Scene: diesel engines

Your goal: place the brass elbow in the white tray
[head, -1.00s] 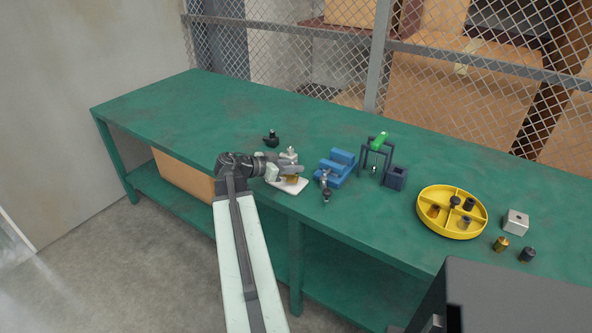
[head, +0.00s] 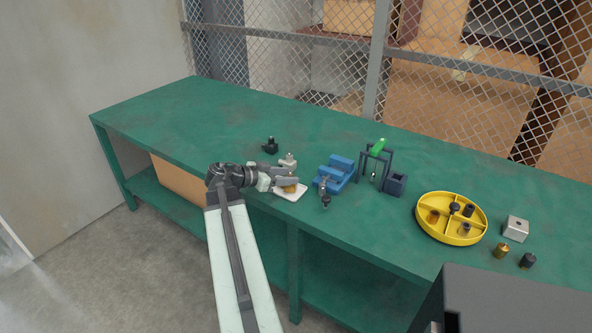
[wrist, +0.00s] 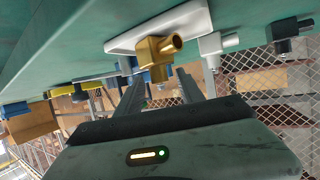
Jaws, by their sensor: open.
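The brass elbow (wrist: 160,50) lies on the white tray (wrist: 190,22) in the wrist view. In the head view the brass elbow (head: 290,188) shows only partly, below my gripper, on the small white tray (head: 293,196) near the bench's front edge. My gripper (head: 294,182) is open at the tray. In the wrist view its two fingers (wrist: 168,80) are spread apart, with the elbow just beyond and between their tips. I cannot tell whether a finger touches the elbow.
A silver-grey fitting (head: 288,160) and a black fitting (head: 270,145) stand behind the tray. A blue vise (head: 335,174) stands to its right. Farther right are a dark frame with a green part (head: 377,146) and a yellow divided tray (head: 424,222). The bench's left part is clear.

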